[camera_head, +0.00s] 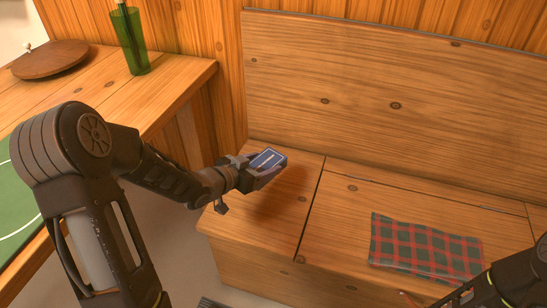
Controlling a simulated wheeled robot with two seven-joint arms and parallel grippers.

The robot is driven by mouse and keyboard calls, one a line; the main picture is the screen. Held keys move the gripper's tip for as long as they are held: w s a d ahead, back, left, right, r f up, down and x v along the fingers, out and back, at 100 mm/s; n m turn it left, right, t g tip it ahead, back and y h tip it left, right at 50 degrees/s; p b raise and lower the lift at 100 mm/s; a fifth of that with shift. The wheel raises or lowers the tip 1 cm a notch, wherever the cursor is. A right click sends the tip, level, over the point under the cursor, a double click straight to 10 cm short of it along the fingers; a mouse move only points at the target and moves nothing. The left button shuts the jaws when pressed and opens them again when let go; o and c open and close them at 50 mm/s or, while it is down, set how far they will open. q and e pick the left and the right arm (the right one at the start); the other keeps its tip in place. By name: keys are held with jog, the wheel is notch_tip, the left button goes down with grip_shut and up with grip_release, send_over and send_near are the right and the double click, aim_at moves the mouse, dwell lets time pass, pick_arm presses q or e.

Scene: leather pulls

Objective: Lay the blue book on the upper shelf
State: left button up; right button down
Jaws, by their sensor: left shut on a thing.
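The blue book (269,160) is small and dark blue with a pale border and pale lettering on its cover. My left gripper (252,173) is shut on it and holds it over the left end of a wooden bench (340,215). The gripper hides part of the book's near side. I cannot tell the exact gap between the book and the bench. My right arm shows at the lower right corner, but its gripper fingers are not clearly visible. No upper shelf shows in this view.
A red and green plaid cloth (425,246) lies on the bench seat. The bench has a tall wooden backrest (400,85). At left, a wooden table (165,90) carries a green glass vase (131,42) and a round wooden lid (50,60). The middle of the seat is clear.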

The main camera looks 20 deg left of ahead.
pick_arm(q)
jog(key=d+r, duration=0.1)
jog(key=r, duration=0.1)
jog(key=w+d+r, duration=0.1)
jog(key=r, duration=0.2)
jog(key=d+r, duration=0.1)
jog(key=r, duration=0.1)
jog(key=shift+w+d+r, duration=0.2)
jog(key=shift+w+d, duration=0.15)
jog(key=shift+d, duration=0.05)
jog(key=d+r, duration=0.4)
jog(key=r, duration=0.3)
jog(key=shift+s, duration=0.35)
jog(key=shift+d, duration=0.1)
